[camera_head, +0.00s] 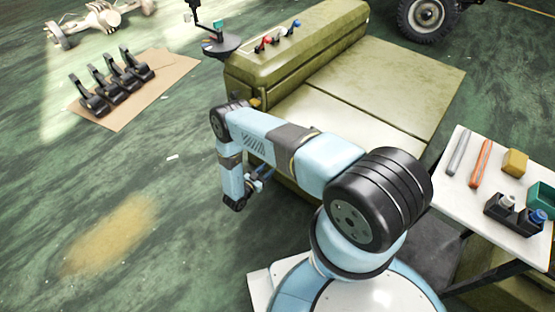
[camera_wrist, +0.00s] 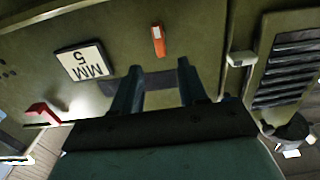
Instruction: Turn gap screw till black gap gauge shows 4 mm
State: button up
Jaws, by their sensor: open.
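In the wrist view, a black-framed gauge plate (camera_wrist: 85,62) on the olive machine panel reads "5 MM", upside down in the picture. I take it for the gap gauge. My gripper (camera_wrist: 159,67) is open, its two fingers apart and pointing at the panel, with nothing clearly held between them. An orange-red tab (camera_wrist: 158,40) shows just beyond the fingertips. I cannot tell which part is the gap screw. In the head view, my gripper (camera_head: 264,174) is low beside the olive machine (camera_head: 300,45), partly hidden by my arm.
In the wrist view, a red bracket-like part (camera_wrist: 42,113) is at left and a dark slatted vent (camera_wrist: 287,65) at right. In the head view, a white tool table (camera_head: 455,195) stands at right, and black parts lie on cardboard (camera_head: 175,70) at left. Green floor between is largely open.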

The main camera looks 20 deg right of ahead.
jog(key=x, duration=0.9)
jog(key=shift+w+d, duration=0.1)
jog(key=shift+d, duration=0.1)
grip_shut()
jog(key=shift+a, duration=0.3)
jog(key=shift+d, duration=0.2)
